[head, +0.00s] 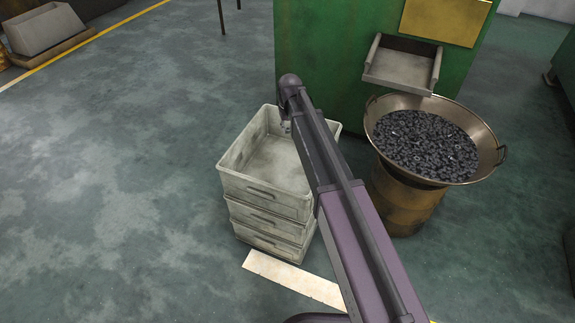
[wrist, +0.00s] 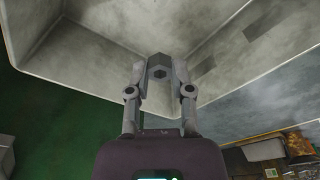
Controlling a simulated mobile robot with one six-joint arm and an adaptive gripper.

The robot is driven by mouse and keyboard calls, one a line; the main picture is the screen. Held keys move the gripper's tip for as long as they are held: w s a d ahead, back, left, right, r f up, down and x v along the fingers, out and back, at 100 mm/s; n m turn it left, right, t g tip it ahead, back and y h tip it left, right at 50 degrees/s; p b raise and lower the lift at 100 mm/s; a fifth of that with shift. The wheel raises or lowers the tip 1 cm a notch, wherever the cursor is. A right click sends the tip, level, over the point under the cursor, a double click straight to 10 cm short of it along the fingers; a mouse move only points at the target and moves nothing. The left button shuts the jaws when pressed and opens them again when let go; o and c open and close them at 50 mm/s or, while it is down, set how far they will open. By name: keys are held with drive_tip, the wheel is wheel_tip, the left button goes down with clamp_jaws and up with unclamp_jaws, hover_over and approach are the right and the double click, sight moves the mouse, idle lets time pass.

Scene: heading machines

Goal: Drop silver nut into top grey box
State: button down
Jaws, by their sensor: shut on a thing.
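The silver nut (wrist: 158,72) shows in the wrist view as a small grey hexagonal piece between my fingertips. My gripper (wrist: 158,66) is shut on it. The top grey box (head: 234,180) is an open, worn crate on a stack of boxes in the middle of the head view. Its inside looks empty where it shows; my arm hides its right part. In the head view my gripper (head: 285,127) is over the box's far part. In the wrist view the pale walls of the box (wrist: 85,62) lie behind the nut, near a corner of its rim.
Two more grey boxes (head: 265,222) are stacked beneath the top one. A green machine (head: 320,65) with a metal chute (head: 400,70) stands behind. A wide pan (head: 485,130) full of dark parts sits on a rusty drum (head: 405,205) at right.

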drive_tip(key=shift+f+b, duration=1.8)
drive_tip(key=shift+f, duration=0.3)
drive_tip(key=shift+c, duration=2.2)
unclamp_jaws()
drive_tip(key=shift+r, duration=0.15)
